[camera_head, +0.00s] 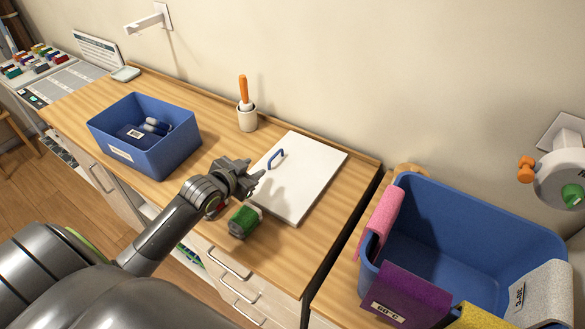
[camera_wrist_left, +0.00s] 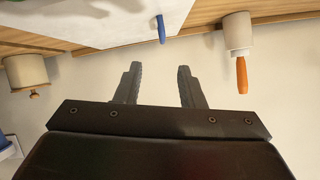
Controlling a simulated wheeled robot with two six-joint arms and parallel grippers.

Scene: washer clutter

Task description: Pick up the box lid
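The box lid (camera_head: 302,180) is a flat white panel with a blue handle (camera_head: 275,157), lying on the wooden counter. In the left wrist view, part of the white lid (camera_wrist_left: 110,22) and its blue handle (camera_wrist_left: 161,29) show at the top. My left gripper (camera_head: 258,179) is just above the lid's left edge, short of the handle. In the left wrist view, the fingers of my left gripper (camera_wrist_left: 158,70) are apart with nothing between them. My right gripper is not in view.
A blue bin (camera_head: 150,160) stands left on the counter (camera_head: 205,165). A white cup (camera_head: 247,119) with an orange-handled tool is behind the lid. A green cylinder (camera_head: 244,221) lies near the front edge. A large blue basket (camera_head: 460,225) with cloths over its rim is at right.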

